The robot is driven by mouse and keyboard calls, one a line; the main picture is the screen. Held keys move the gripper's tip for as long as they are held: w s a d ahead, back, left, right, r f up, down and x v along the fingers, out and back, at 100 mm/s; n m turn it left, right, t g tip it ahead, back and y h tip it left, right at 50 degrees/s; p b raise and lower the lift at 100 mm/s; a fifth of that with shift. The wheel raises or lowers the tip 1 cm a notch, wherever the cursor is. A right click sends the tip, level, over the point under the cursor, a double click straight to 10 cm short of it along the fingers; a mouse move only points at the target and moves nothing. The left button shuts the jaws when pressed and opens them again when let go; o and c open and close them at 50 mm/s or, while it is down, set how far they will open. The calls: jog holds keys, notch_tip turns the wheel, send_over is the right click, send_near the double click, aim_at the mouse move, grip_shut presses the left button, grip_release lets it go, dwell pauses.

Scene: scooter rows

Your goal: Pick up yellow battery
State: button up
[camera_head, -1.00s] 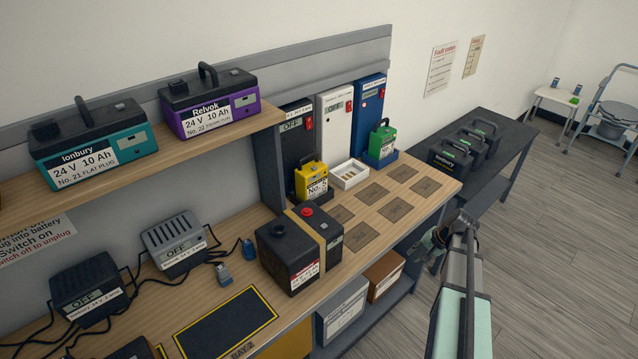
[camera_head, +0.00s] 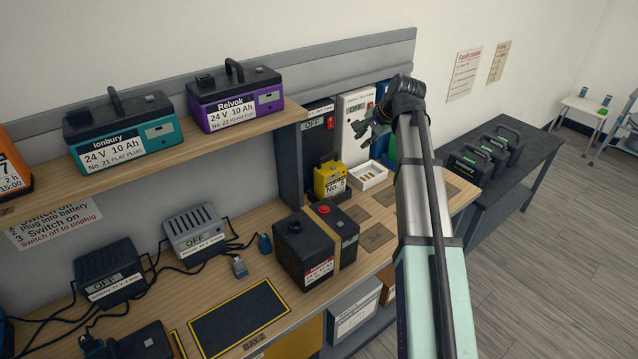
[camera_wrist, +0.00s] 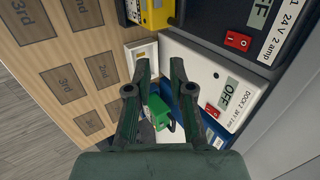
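The yellow battery (camera_head: 330,181) stands upright in the black dock at the left of the dock row, on the wooden bench. In the wrist view its yellow body (camera_wrist: 157,14) shows at the top edge, partly cut off. My gripper (camera_head: 362,132) is raised above the bench, to the right of the yellow battery and in front of the white dock. In the wrist view my gripper (camera_wrist: 160,75) has its two fingers apart with nothing held between them.
A white dock (camera_head: 355,108) and a blue dock stand right of the black dock (camera_head: 318,130). A small white tray (camera_head: 370,176) lies right of the yellow battery. A large black battery (camera_head: 302,252) stands in front. The shelf (camera_head: 290,118) overhangs at left.

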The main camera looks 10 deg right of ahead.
jog(key=a+r, duration=0.3)
jog(key=a, duration=0.1)
jog(key=p, duration=0.3)
send_near(329, 154)
jog(key=x, duration=0.5)
jog(key=shift+d+f, duration=0.1)
jog(key=shift+f, duration=0.2)
jog(key=p+x, duration=0.1)
jog(key=x, duration=0.1)
jog(key=p+x, duration=0.1)
jog(key=x, duration=0.1)
jog(key=shift+w+a+r, duration=0.1)
jog(key=shift+a, duration=0.15)
jog(key=shift+w+a+f, duration=0.1)
jog(key=shift+w+f, duration=0.1)
jog(key=shift+f, duration=0.35)
grip_shut()
jog(key=shift+r, duration=0.15)
